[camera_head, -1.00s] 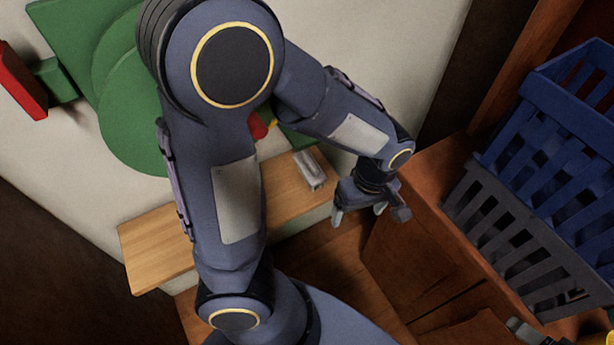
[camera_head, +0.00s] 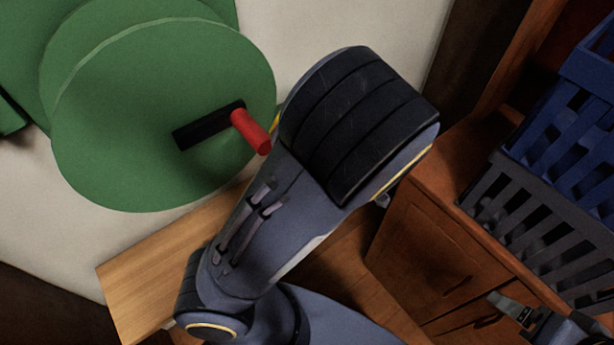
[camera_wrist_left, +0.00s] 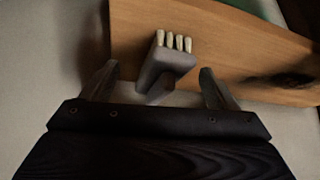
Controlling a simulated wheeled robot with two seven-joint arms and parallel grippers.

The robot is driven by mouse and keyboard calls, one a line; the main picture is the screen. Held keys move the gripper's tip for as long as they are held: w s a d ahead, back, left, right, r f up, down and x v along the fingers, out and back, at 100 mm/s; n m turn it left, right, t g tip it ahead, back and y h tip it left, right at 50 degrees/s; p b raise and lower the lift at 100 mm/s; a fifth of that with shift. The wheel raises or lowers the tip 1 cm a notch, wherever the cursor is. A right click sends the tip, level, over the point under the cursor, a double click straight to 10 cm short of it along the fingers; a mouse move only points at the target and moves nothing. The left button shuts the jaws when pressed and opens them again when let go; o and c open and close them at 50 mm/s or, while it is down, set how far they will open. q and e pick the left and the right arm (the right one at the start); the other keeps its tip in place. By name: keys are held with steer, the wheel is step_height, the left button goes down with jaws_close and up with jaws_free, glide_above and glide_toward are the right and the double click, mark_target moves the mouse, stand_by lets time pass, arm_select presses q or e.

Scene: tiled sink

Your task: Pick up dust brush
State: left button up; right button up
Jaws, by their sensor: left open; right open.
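The dust brush (camera_wrist_left: 165,70) shows in the left wrist view as a grey block with a row of pale bristle tufts. It lies on the wooden shelf (camera_wrist_left: 225,40), over its near edge. My left gripper (camera_wrist_left: 158,72) is open, with one finger on each side of the brush's near part; I cannot tell whether either touches it. In the head view, my left arm hides the brush and the left gripper. The shelf's left part (camera_head: 150,268) shows there. My right gripper (camera_head: 506,304) is open at the lower right, far from the brush.
A green disc (camera_head: 120,110) with a black bar and red handle (camera_head: 251,132) is on the pale wall above the shelf. At the right, a blue crate (camera_head: 570,130) is stacked on a grey crate (camera_head: 500,205), over a wooden cabinet (camera_head: 425,245).

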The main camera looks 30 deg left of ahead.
arm_select(q)
steer(key=a, duration=0.4)
steer(key=shift+w+a+f, duration=0.1)
steer(key=shift+w+f, duration=0.05)
steer(key=shift+w, duration=0.25)
steer(key=shift+a+f+b, duration=0.3)
steer(key=shift+f+b, duration=0.15)
steer(key=shift+f, duration=0.25)
steer(key=shift+w+a+f, duration=0.15)
steer(key=shift+a+f, duration=0.15)
steer(key=shift+f, duration=0.15)
steer(key=shift+c, duration=0.4)
steer(key=c, duration=1.2)
